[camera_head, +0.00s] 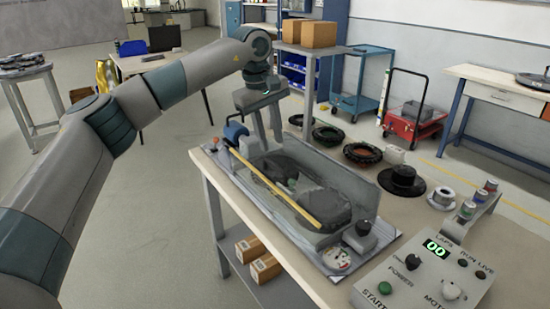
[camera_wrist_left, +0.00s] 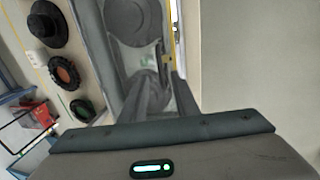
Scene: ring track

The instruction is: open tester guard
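The tester (camera_head: 375,243) stands on the workbench, with a clear guard (camera_head: 361,199) over its bed and dark parts inside. A yellow bar (camera_head: 285,192) runs along the guard's front long side; the guard looks down over the bed. The bar also shows as a yellow strip in the left wrist view (camera_wrist_left: 169,60). My left gripper (camera_head: 265,143) points down at the far end of the guard, close to the yellow bar's far end. Its two fingers stand apart in the left wrist view (camera_wrist_left: 158,90); I see nothing held. Contact with the guard cannot be told. My right gripper is out of view.
A control box (camera_head: 425,275) with a green START button and a lit display stands at the near right. A black flanged hub (camera_head: 402,183), a white spool (camera_head: 443,197) and small cans (camera_head: 467,210) stand right of the guard. The floor left of the bench is clear.

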